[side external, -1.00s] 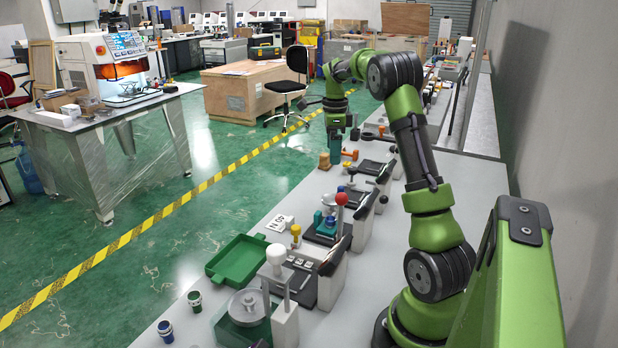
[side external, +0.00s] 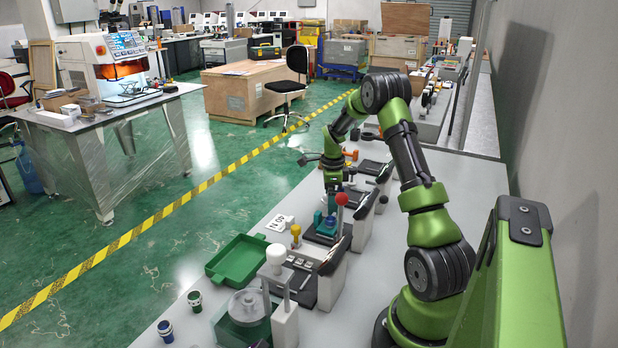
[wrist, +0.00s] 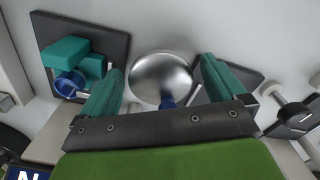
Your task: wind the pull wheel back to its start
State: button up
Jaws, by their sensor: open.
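My gripper (side external: 333,186) is over the bench row, just above a teal and blue device (side external: 326,226) on a dark plate. In the wrist view its teal fingers (wrist: 162,80) are open, one on each side of a shiny silver dome (wrist: 160,72) with a blue part below it. Contact with the dome cannot be told. A teal block (wrist: 75,58) with a blue round part (wrist: 69,84) sits on a dark plate to the left in that view. Which part is the pull wheel I cannot tell for sure.
A red-ball lever (side external: 341,199) stands close by my gripper. Nearer are a yellow knob (side external: 296,231), a white-knobbed lever (side external: 276,254), a clear drum (side external: 246,304), a green tray (side external: 240,262) and small cups (side external: 194,300).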

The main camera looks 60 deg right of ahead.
jog(key=shift+f, duration=0.2)
jog(key=c, duration=1)
jog(key=shift+n, duration=0.3)
